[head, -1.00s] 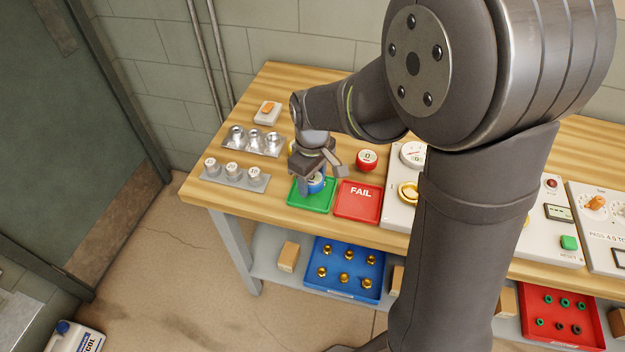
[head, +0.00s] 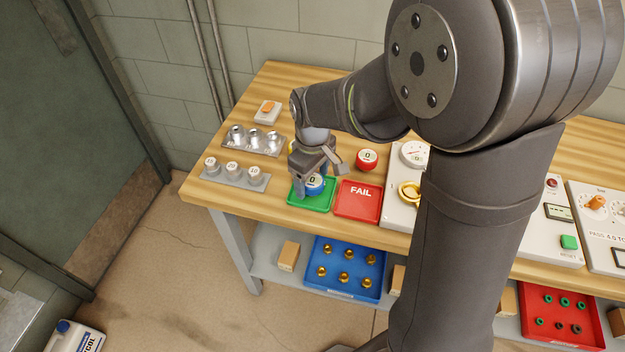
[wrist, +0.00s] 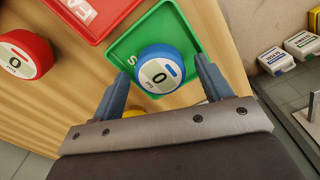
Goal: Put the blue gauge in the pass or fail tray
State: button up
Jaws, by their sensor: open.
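The blue gauge (head: 315,183) is a short round dial with a white face reading 0. It sits in the green tray (head: 297,203), face up, and also shows in the wrist view (wrist: 160,71). My gripper (head: 311,190) is open at the green tray. In the wrist view the two fingers (wrist: 163,82) stand on either side of the gauge, with gaps between them and it. The red FAIL tray (head: 358,206) lies just right of the green tray and is empty. Lettering on the green tray is mostly hidden by the gauge.
A red gauge (head: 367,159) stands behind the FAIL tray. Silver fittings (head: 254,139) and a rack of white-topped pieces (head: 234,177) are to the left. A panel with a dial (head: 414,153) is to the right. A yellow piece (wrist: 133,113) is partly hidden by my gripper.

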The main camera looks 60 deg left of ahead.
aim_at(313, 180)
notch_tip(313, 180, up, 11)
jog(key=shift+f, duration=0.15)
jog(key=shift+f, duration=0.1)
notch_tip(313, 180, down, 12)
jog(key=shift+f, duration=0.25)
jog(key=shift+r, duration=2.15)
jog(key=shift+f, duration=0.1)
